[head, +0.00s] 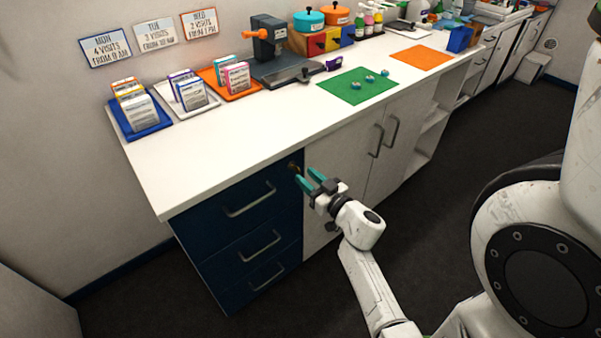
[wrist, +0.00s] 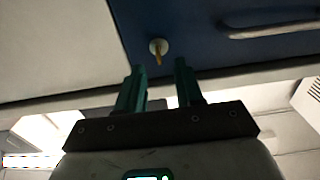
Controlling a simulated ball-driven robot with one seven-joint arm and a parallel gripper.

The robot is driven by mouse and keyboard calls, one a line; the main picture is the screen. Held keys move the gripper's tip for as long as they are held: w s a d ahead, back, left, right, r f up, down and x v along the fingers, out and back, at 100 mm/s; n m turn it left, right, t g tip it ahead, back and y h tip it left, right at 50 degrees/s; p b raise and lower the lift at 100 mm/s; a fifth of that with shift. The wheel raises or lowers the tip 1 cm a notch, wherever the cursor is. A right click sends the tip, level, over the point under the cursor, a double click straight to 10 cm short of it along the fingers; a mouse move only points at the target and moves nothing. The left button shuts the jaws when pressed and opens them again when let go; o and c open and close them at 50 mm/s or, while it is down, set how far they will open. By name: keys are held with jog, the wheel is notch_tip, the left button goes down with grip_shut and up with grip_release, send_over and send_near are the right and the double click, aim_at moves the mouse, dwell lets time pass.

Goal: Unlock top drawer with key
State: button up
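The top drawer (head: 225,213) is the uppermost of the dark blue drawers and looks closed. Its front also fills the upper right of the wrist view (wrist: 200,35). A small gold key (wrist: 158,58) sticks out of a round lock (wrist: 154,46) near the drawer's edge. In the head view the key and lock (head: 294,167) are small, at the upper right corner of the drawer front. My gripper (head: 308,178) is open, with green fingers pointing at the lock. In the wrist view the fingertips (wrist: 160,67) stand apart, with the key just ahead of the gap. I see no contact.
Curved handles (head: 250,200) project from the drawers; the top one is left of the lock. White cupboard doors (head: 345,165) with handles adjoin on the right. The white counter (head: 230,135) overhangs above, holding card stacks and a green mat (head: 345,92). The dark floor in front is clear.

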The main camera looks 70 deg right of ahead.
aim_at(300, 171)
jog(key=shift+x, duration=1.8)
jog(key=shift+d, duration=0.1)
jog(key=shift+c, duration=0.4)
grip_shut()
